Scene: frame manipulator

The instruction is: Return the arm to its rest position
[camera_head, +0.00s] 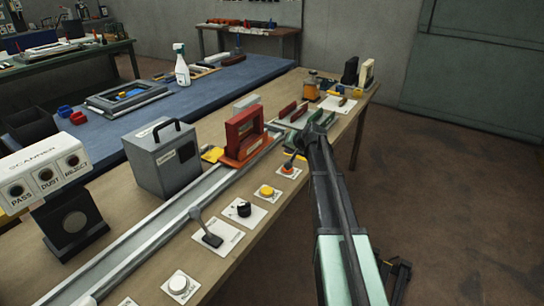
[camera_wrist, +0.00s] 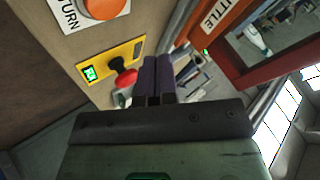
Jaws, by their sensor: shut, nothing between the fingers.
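My gripper (camera_wrist: 157,62) shows in the wrist view with its two dark fingers pressed together and nothing between them. In the head view my arm reaches from the bottom right up to the right edge of the workbench (camera_head: 255,235), and its dark end (camera_head: 318,132) is over that edge, beside the row of controls. In the wrist view the fingers point past a yellow plate (camera_wrist: 112,62) with a green light and a red-and-black knob (camera_wrist: 126,77). I cannot tell the exact gap to them.
A grey box (camera_head: 165,158), a scanner (camera_head: 45,180) and several buttons and levers are on the bench. An orange button (camera_wrist: 103,8) is near my gripper. Floor (camera_head: 455,210) to the right is open.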

